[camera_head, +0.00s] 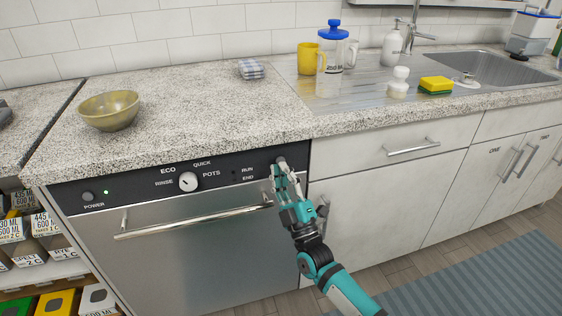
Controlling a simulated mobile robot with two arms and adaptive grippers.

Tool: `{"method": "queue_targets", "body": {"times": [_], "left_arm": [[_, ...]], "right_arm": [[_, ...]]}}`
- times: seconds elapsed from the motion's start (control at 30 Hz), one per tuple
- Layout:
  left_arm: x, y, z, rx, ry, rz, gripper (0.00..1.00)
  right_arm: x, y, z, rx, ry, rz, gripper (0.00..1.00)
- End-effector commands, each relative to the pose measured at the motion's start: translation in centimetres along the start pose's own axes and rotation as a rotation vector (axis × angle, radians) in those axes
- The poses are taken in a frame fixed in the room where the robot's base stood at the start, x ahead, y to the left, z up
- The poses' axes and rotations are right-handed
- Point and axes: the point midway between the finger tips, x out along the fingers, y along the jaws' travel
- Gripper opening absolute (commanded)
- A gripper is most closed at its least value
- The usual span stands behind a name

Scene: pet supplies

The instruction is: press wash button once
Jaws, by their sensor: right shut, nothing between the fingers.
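A steel dishwasher (190,255) stands under the counter with a black control panel (133,182). A round button (281,160) shows at the panel's right end. My right gripper (279,170) is shut and empty, its fingertips at that right end, just below the round button. I cannot tell whether they touch it. The left gripper is not in view.
A long bar handle (195,222) crosses the dishwasher door just below the panel. Mugs, a jar (331,48), bottles and a sponge (435,85) stand near the sink (500,66).

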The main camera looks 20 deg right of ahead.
Motion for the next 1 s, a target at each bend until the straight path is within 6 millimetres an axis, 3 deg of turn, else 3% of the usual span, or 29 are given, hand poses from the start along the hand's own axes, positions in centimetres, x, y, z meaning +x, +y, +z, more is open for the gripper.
{"method": "queue_targets", "body": {"times": [1.0], "left_arm": [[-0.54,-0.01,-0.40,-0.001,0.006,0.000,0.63]], "right_arm": [[0.69,-0.35,0.36,0.000,0.000,0.000,0.00]]}}
